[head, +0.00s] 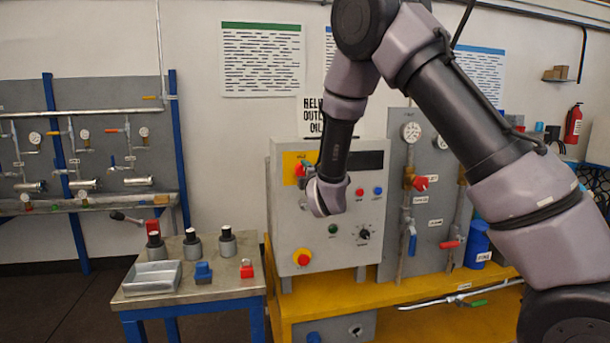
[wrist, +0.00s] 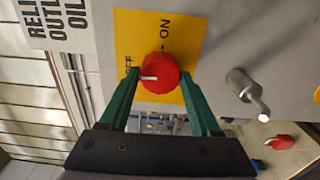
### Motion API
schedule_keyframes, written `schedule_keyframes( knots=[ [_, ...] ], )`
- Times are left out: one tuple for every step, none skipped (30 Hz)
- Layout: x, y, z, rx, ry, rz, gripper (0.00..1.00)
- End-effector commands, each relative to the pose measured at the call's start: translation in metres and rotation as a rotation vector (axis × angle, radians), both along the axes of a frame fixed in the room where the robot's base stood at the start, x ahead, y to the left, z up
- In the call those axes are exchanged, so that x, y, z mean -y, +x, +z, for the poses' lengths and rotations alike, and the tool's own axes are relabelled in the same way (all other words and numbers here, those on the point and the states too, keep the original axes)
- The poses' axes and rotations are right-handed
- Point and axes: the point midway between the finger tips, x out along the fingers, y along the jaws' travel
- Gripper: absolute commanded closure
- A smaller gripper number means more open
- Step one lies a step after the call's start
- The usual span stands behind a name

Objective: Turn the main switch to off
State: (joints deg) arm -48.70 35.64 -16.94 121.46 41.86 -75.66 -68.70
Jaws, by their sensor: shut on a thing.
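The main switch is a red round knob (wrist: 159,72) with a white mark, on a yellow plate (wrist: 185,30) on the grey control box (head: 285,220). In the wrist view the white mark points left, close to the partly hidden word OFF; the word ON stands above the knob. My gripper (wrist: 157,75) has its green fingers on either side of the knob and is shut on it. In the head view my arm reaches to the box's upper left, and the knob (head: 300,169) shows beside my wrist; the fingertips are hard to make out there.
A metal lever (wrist: 248,93) sticks out of the panel near my gripper. A red mushroom button (head: 302,257) is lower on the box. A gauge panel with valves (head: 425,230) stands to the right. A side table (head: 235,285) with small parts stands at left.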

Motion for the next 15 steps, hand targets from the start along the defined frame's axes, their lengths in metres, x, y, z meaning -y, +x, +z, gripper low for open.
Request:
schedule_keyframes(
  knots=[
    [-0.0001,-0.0007,-0.0014,-0.002,-0.003,0.001,0.92],
    [-0.0002,-0.0007,-0.0014,-0.002,-0.003,0.001,0.92],
    [-0.0002,-0.0007,-0.0015,-0.002,-0.003,0.001,0.92],
    [-0.0002,-0.0007,-0.0015,-0.002,-0.003,0.001,0.92],
    [-0.0002,-0.0008,-0.0015,-0.002,-0.003,0.001,0.92],
    [-0.0002,-0.0008,-0.0015,-0.002,-0.003,0.001,0.28],
    [-0.0002,-0.0008,-0.0016,-0.003,-0.002,0.001,0.17],
    [-0.0002,-0.0008,-0.0015,-0.003,-0.002,0.001,0.06],
    [-0.0002,-0.0007,-0.0013,-0.003,-0.002,0.001,0.06],
    [-0.0002,-0.0006,-0.0012,-0.002,-0.002,0.001,0.06],
    [-0.0002,-0.0006,-0.0011,-0.002,-0.002,0.001,0.06],
    [-0.0002,-0.0005,-0.001,-0.002,-0.001,0.001,0.06],
    [-0.0002,-0.0005,-0.0009,-0.002,-0.001,0.001,0.06],
    [-0.0002,-0.0005,-0.0008,-0.002,-0.001,0.001,0.06],
    [-0.0001,-0.0003,-0.0007,-0.001,0.0,0.001,0.06]
  ],
)
